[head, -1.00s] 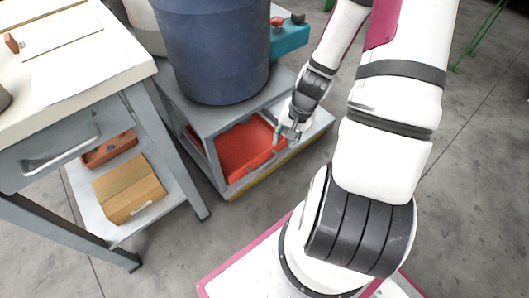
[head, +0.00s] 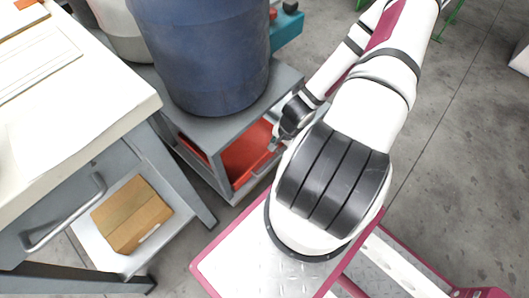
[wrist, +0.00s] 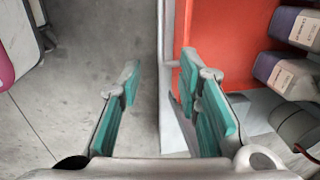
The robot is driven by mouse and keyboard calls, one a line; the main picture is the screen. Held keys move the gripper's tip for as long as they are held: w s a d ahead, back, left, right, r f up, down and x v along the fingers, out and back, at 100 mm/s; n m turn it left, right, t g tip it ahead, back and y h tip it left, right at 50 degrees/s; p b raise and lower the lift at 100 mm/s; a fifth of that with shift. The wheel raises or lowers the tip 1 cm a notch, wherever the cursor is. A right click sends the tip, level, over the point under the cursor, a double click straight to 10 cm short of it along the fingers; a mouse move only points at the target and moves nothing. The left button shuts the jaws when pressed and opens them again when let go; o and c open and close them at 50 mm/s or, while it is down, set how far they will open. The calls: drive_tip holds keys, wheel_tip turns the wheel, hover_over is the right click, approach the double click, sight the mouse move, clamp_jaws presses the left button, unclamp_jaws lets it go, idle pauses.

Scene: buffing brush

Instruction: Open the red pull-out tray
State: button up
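The red pull-out tray (head: 243,161) sits low in the grey unit (head: 212,130) under a blue barrel. Its right part is hidden behind my arm in the head view. In the wrist view its red inside (wrist: 230,40) fills the upper middle right, with a pale grey front edge (wrist: 167,60) along its left. My gripper (wrist: 160,66) is open, its teal fingers apart. The left finger is over bare floor, and the right finger is at the tray side of the grey edge. I cannot tell whether either finger touches it.
The blue barrel (head: 202,55) stands on top of the unit. A workbench (head: 75,110) with a drawer and a cardboard box (head: 131,213) on its lower shelf is at left. Dark bottles (wrist: 284,72) lie at the right in the wrist view.

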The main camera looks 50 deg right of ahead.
sight(272, 162)
drive_tip(key=w+f+b, duration=0.1)
drive_tip(key=f+b, duration=0.1)
drive_tip(key=f, duration=0.2)
drive_tip(key=w+f+b, duration=0.1)
drive_tip(key=f+b, duration=0.1)
drive_tip(key=f, duration=0.3)
drive_tip(key=w+f+b, duration=0.1)
drive_tip(key=f+b, duration=0.1)
drive_tip(key=f, duration=0.2)
drive_tip(key=shift+f, duration=0.3)
drive_tip(key=shift+c, duration=0.5)
drive_tip(key=shift+s+a, duration=0.1)
clamp_jaws()
